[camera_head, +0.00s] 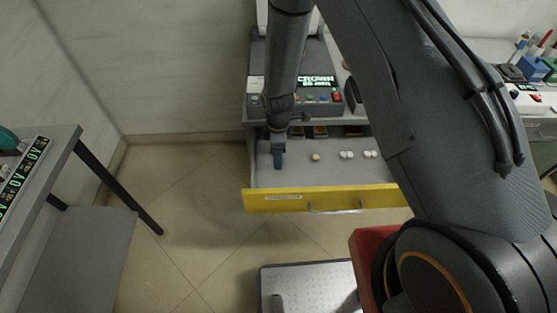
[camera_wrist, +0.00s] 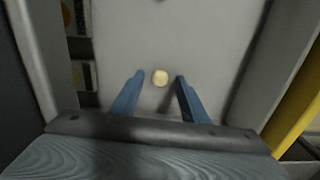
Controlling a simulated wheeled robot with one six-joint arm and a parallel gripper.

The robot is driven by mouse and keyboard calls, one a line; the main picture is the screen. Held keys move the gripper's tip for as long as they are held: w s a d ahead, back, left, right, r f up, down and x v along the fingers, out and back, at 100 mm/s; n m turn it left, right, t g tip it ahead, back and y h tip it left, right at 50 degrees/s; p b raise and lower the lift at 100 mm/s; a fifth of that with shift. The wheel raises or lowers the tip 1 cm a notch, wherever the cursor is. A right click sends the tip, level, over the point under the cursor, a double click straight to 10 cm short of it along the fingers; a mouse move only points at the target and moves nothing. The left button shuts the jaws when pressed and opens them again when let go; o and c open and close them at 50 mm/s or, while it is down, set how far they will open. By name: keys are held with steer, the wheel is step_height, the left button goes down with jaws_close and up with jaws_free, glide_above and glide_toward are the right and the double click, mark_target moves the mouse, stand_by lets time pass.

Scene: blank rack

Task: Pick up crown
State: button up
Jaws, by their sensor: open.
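A small round cream-yellow piece, which looks like the crown (camera_head: 316,157), lies on the grey floor of the open drawer (camera_head: 300,177). It also shows in the wrist view (camera_wrist: 160,77), centred between the fingertips and close to their tips. My gripper (camera_head: 278,162) is over the left part of the drawer, to the left of the yellow piece in the head view. Its blue fingers are open and empty, one on each side of the piece in the wrist view (camera_wrist: 158,80). I cannot tell the exact height of the fingertips above the drawer floor.
Several small white pieces (camera_head: 346,155) lie right of the yellow piece. The drawer has a yellow front (camera_head: 290,201) and dark slots at the back. Above it stands a device whose display (camera_head: 316,80) reads CROWN. A grey table (camera_head: 50,150) stands at left, with clear floor between.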

steer(key=shift+f, duration=0.25)
steer(key=shift+c, duration=0.2)
jaws_close()
steer(key=shift+r, duration=0.15)
